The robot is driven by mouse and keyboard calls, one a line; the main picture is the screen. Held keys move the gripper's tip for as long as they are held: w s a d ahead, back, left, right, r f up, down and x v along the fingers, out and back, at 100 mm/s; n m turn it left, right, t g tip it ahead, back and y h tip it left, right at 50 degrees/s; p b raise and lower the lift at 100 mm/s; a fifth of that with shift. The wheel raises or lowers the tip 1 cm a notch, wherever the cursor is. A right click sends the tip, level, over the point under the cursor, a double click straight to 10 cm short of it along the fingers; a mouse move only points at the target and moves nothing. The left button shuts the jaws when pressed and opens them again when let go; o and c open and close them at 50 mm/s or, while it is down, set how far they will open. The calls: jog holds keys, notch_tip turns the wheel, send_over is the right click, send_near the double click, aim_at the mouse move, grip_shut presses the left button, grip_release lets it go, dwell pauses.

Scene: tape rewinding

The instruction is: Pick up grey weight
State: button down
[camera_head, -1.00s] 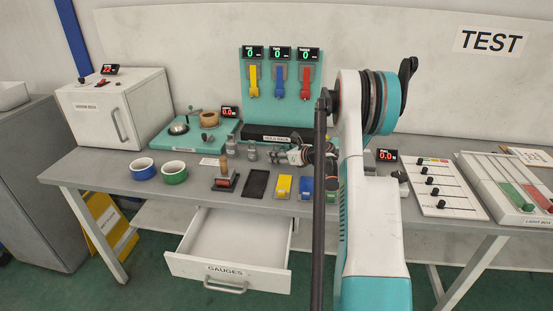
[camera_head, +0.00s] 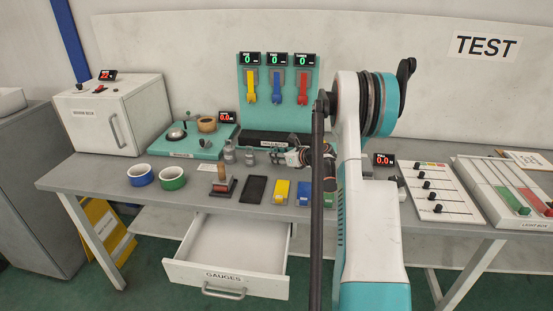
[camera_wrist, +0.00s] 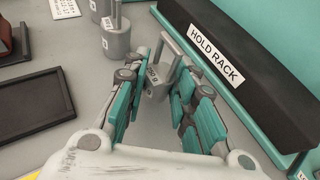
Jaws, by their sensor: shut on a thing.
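The grey weight (camera_wrist: 156,87) stands upright between my fingers in the wrist view, with a handle loop on top and a label partly hidden by a finger. My gripper (camera_wrist: 163,78) is shut on it, with the teal finger pads on either side. In the head view my gripper (camera_head: 277,157) is just right of two other grey weights, and the held weight is hard to make out. One of these other weights (camera_wrist: 116,42) shows left of my fingers in the wrist view; another (camera_head: 229,154) stands farther left in the head view.
The black hold rack (camera_wrist: 215,50) runs close along the right of my gripper. A dark tray (camera_wrist: 35,108) lies to the left. Yellow (camera_head: 281,190) and blue (camera_head: 304,193) blocks lie nearer the table's front edge. The open gauges drawer (camera_head: 225,270) sticks out below.

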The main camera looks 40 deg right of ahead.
notch_tip(320, 180, up, 18)
jog(key=p, duration=0.5)
jog(key=shift+r, duration=0.25)
jog(key=shift+f, duration=0.1)
